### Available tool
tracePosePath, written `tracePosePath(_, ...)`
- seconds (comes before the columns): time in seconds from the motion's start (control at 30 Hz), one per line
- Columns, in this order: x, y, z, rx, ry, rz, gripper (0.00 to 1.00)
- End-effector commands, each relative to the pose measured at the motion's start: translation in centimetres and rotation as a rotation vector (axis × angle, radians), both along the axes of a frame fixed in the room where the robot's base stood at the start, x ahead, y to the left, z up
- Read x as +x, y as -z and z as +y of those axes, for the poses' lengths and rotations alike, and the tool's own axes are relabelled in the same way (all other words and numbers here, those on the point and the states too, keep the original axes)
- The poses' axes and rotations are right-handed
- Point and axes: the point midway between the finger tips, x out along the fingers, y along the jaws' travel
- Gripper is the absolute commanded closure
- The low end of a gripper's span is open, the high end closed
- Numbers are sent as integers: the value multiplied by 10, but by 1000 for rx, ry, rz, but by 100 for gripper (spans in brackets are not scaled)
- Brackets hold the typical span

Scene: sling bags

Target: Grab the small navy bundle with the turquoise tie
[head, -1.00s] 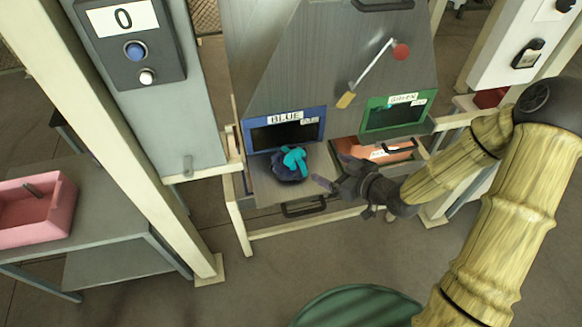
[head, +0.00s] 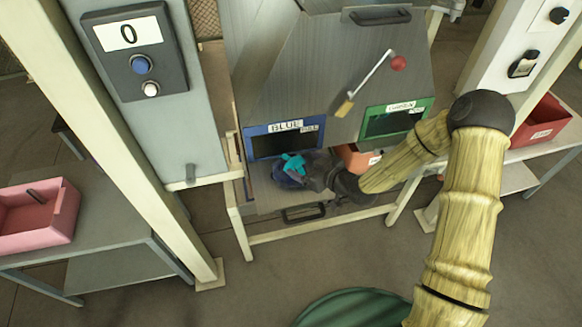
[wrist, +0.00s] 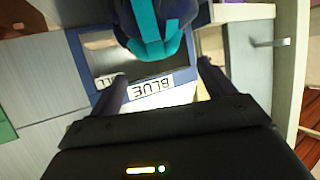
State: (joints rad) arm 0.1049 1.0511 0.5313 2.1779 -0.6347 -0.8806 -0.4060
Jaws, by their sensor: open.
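The small navy bundle (head: 288,178) with its turquoise tie (head: 293,162) sits on the tray in front of the blue-framed opening marked BLUE. My gripper (head: 305,178) is at the bundle's right side in the head view and hides part of it. In the wrist view the bundle (wrist: 150,45) shows at the top centre, with the turquoise tie running over it. The two fingers of my gripper (wrist: 160,80) are spread apart, and the bundle lies beyond their tips, roughly between them. Whether a finger touches it I cannot tell.
A pink bin (head: 35,215) stands on the left table. A red bin (head: 540,122) is at far right.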

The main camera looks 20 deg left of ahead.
Motion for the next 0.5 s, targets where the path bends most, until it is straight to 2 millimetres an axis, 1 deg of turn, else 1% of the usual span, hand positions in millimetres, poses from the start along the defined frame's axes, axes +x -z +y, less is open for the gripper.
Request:
tracePosePath(0.03, 3, 2, 6, 0, -1, 0, 18)
tracePosePath(0.13, 7, 5, 13, 0, -1, 0, 18)
tracePosePath(0.5, 9, 7, 15, 0, 0, 0, 18)
